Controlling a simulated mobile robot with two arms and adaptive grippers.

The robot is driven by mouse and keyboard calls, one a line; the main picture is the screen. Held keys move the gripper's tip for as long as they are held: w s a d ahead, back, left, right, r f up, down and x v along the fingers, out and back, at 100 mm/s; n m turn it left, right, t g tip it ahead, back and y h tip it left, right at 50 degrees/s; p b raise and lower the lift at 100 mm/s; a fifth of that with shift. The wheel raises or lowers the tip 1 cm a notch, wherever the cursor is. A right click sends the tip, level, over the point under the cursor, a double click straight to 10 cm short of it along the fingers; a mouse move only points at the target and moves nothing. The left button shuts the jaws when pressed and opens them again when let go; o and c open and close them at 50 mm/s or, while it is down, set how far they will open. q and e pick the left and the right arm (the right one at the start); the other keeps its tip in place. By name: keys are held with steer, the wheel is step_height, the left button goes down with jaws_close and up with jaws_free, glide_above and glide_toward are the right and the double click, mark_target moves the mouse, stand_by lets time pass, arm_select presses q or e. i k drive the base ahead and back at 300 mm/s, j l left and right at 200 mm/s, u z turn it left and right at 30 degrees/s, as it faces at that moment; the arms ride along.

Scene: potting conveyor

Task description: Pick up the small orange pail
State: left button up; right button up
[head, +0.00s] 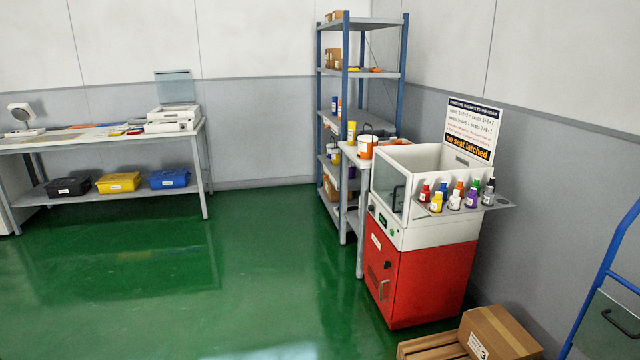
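A small orange pail (365,147) with a pale band stands upright on a small pale side table (350,157). The table is between the blue-post shelf rack and the red and white machine. A dark arched handle shape shows just above and right of the pail; I cannot tell whether it belongs to the pail. A yellow bottle (351,132) stands just left of the pail. Neither of my grippers is in view.
The red and white machine (420,270) stands right of the side table, with several coloured bottles on its ledge (495,204). A cardboard box (500,335) lies in front of it. A workbench (90,145) is at the left. The green floor (260,260) between is clear.

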mark_target(366, 143)
steer(key=i+u, duration=0.1)
steer(key=i, duration=1.85)
steer(key=i+z, duration=0.2)
steer(key=i, duration=0.4)
steer(key=i+j+z, duration=0.15)
steer(key=i, duration=0.5)
steer(key=i+j+z, duration=0.2)
steer(key=i, duration=0.4)
